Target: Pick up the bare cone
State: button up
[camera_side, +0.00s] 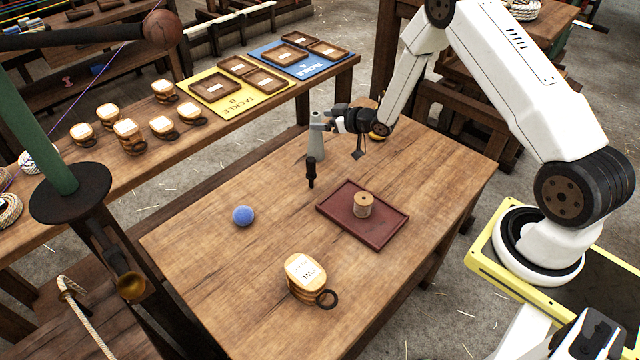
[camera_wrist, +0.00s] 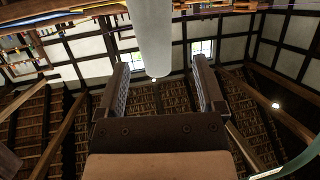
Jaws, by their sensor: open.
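The bare cone (camera_side: 315,146), pale grey and with nothing wound on it, stands upright near the far edge of the wooden table (camera_side: 240,262). My gripper (camera_side: 332,121) reaches level from the right, with its fingers at the cone's upper part. In the wrist view, which is upside down, the cone (camera_wrist: 150,38) hangs from the top edge with its narrow end between the two finger lines. My gripper (camera_wrist: 160,72) is open there, with a clear gap on both sides of the cone. I cannot tell how deep the cone is between the fingers.
A dark peg-like tool (camera_side: 311,172) stands just in front of the cone. A blue ball (camera_side: 243,215), a red tray (camera_side: 340,222) holding a wooden spool (camera_side: 362,205), and a labelled rope-wound block (camera_side: 305,280) are also on the table. The left part is clear.

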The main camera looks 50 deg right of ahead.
jog(key=shift+w, duration=0.1)
jog(key=shift+x, duration=2.55)
jog(key=shift+d, duration=0.15)
jog(key=shift+c, duration=0.2)
grip_shut()
